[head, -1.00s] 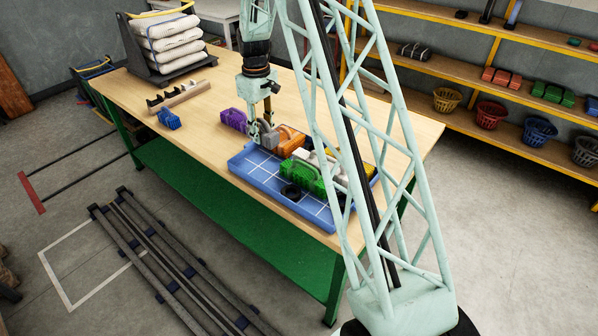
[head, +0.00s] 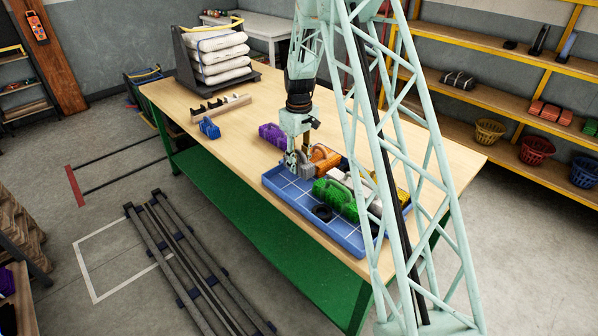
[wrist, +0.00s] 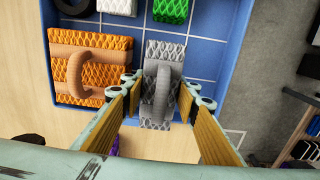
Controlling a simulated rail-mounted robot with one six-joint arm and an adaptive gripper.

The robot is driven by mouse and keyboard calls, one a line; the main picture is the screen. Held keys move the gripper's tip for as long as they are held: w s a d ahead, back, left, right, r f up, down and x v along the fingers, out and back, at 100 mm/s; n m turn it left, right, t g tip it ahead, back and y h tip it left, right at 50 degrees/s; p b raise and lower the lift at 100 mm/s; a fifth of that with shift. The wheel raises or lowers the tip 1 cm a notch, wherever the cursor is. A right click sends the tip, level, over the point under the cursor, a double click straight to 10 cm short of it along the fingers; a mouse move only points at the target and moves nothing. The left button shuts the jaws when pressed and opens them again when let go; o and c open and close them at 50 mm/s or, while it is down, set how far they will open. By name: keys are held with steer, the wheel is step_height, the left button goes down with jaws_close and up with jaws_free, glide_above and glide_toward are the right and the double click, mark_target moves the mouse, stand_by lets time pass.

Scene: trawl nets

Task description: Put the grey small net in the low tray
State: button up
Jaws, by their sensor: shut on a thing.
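My gripper (head: 297,168) is shut on the grey small net (wrist: 160,95), a ribbed block with a grey loop on top. In the head view the grey net (head: 307,170) shows beside the fingers, partly hidden by them. In the wrist view it lies between the two fingers (wrist: 160,88), over the near edge strip of the blue low tray (wrist: 210,22). The tray (head: 283,190) is on the table in the head view. I cannot tell whether the net touches the tray floor.
An orange net (wrist: 75,85) is close beside the grey one. The tray also has a green net (head: 335,193) and a black ring (head: 322,212). A purple net (head: 272,134) and a blue net (head: 209,128) are on the table (head: 235,150). The tray's front-left part is clear.

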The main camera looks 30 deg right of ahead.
steer(key=shift+f, duration=0.1)
steer(key=shift+f, duration=1.8)
steer(key=shift+f+b, duration=0.15)
steer(key=shift+b, duration=0.2)
steer(key=o, duration=0.6)
steer(key=shift+c, duration=0.2)
steer(key=shift+o, duration=0.2)
steer(key=shift+r+p, duration=0.9)
steer(key=shift+r, duration=5.25)
